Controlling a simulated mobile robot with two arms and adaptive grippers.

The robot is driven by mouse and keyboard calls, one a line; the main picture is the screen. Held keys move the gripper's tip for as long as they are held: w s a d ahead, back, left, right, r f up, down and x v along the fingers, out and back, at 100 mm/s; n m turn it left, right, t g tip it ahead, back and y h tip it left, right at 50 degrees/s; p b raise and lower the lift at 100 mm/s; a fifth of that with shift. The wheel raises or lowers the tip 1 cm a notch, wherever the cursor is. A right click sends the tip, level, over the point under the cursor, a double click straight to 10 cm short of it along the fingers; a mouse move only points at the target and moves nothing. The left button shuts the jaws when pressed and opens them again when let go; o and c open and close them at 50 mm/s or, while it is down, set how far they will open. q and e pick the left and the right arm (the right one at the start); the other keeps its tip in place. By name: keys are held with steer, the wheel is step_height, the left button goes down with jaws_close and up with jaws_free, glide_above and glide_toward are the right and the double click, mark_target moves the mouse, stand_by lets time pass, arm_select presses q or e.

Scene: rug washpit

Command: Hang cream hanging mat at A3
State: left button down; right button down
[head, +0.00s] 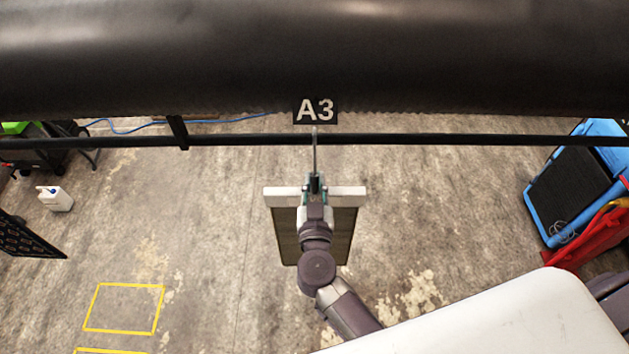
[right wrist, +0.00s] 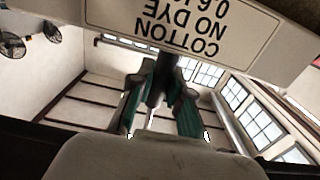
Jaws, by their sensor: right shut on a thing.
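The hanging mat hangs from a cream top bar (head: 345,197), with a dark olive-brown panel (head: 346,235) below it. A thin metal hook (head: 314,152) rises from its middle and overlaps the black rail in the picture; I cannot tell whether it touches the rail. The A3 sign (head: 315,111) is straight above the hook. My right gripper (head: 315,186) is shut on the mat's hanger stem, in front of the bar. In the right wrist view, the green-sided fingers (right wrist: 160,85) close around a dark stem below the label (right wrist: 195,22) reading "COTTON NO DYE". My left gripper is out of view.
The black rail (head: 450,140) runs across under a large dark roller (head: 200,55). A bracket (head: 178,132) stands left of A3. Blue and red items (head: 590,200) stand at right, a white jug (head: 55,198) at left. Floor around the mat is clear.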

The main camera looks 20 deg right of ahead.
steer(key=c, duration=1)
jaws_free()
steer(key=shift+r, duration=0.1)
steer(key=shift+s, duration=0.1)
steer(key=v, duration=1.2)
steer(key=a+f+n+g+y+b, duration=0.1)
steer(key=a+f+n+y+b, duration=0.15)
steer(key=f, duration=0.75)
steer(key=a+f+n+g+y+b, duration=0.1)
steer(key=f+n+y+b, duration=0.2)
steer(key=f, duration=0.7)
steer(key=s+d+f+n+g+y+b, duration=0.15)
steer(key=s+f, duration=0.25)
steer(key=f, duration=0.5)
steer(key=s+f+g+y, duration=0.1)
steer(key=s+f+g, duration=0.2)
steer(key=f, duration=0.6)
steer(key=s+d+f+g+h+b, duration=0.1)
steer(key=s+d+f+g, duration=0.2)
steer(key=s+d+f, duration=0.2)
steer(key=s+d+f+m+g+h+b, duration=0.1)
steer(key=s+d+f+g+b, duration=0.1)
steer(key=s+f, duration=0.8)
steer(key=s+d+f+g+h+b, duration=0.1)
steer(key=s+d+f+g, duration=0.4)
steer(key=s, duration=0.5)
steer(key=shift+d+f, duration=1.25)
steer(key=shift+d, duration=0.1)
